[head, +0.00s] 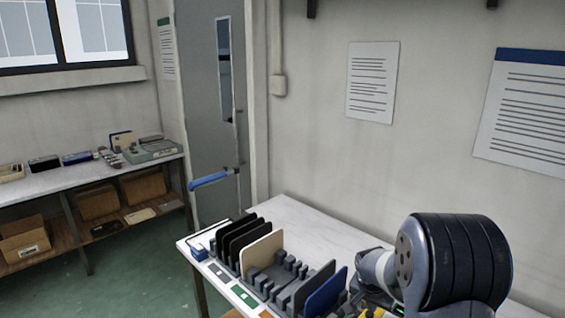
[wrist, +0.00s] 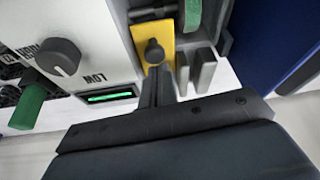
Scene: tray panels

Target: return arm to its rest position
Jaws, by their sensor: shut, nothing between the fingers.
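My arm (head: 455,262) fills the lower right of the head view, over the right part of the table. Its dark rounded link hides what lies behind it, and my gripper's fingertips cannot be made out there. In the wrist view my gripper (wrist: 157,82) points at a device front, its narrow dark fingers together and with nothing held. The fingertips are close to a yellow plate (wrist: 149,31) with a black round knob (wrist: 154,52). I cannot tell whether they touch it.
A blue panel (wrist: 268,35) stands at right. On the table (head: 290,212), a slotted rack (head: 262,284) holds several upright panels. A side bench (head: 60,190) stands left.

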